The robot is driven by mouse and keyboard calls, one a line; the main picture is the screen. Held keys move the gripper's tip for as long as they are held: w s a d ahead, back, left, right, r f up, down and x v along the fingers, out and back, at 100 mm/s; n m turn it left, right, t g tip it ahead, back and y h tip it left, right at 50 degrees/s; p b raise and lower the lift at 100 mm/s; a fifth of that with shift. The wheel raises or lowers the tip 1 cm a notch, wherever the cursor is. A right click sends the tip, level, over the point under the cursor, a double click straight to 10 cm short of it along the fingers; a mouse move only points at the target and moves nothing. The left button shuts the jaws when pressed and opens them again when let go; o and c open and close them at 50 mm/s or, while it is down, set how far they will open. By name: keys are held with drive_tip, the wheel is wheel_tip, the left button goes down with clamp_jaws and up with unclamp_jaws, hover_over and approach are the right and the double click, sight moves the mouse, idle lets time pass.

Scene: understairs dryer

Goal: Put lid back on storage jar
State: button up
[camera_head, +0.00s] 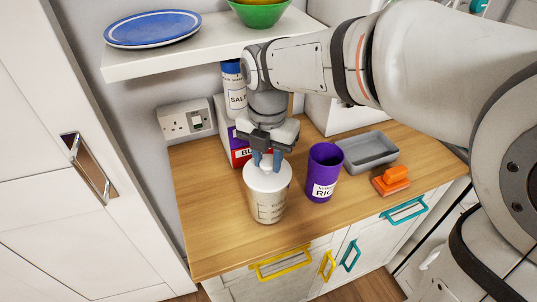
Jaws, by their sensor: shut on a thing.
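A pale storage jar (268,206) stands upright on the wooden counter, near the middle of the head view. A white lid (266,178) with a round knob sits at the jar's mouth. I cannot tell whether the lid is fully seated or slightly raised. My gripper (266,161) points down from above and is shut on the lid's knob. Its fingers hide part of the knob and the far side of the lid.
A purple container (323,172) stands close to the right of the jar. A grey tray (368,151) and an orange object (391,180) lie farther right. A salt container (234,92) and a red and purple box (238,148) are behind. A white shelf (180,52) overhangs the counter (215,235).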

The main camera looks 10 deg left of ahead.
drive_tip(key=o, duration=1.5)
drive_tip(key=shift+r+p, duration=2.8)
drive_tip(key=shift+r, duration=0.75)
clamp_jaws()
drive_tip(key=shift+f, duration=0.2)
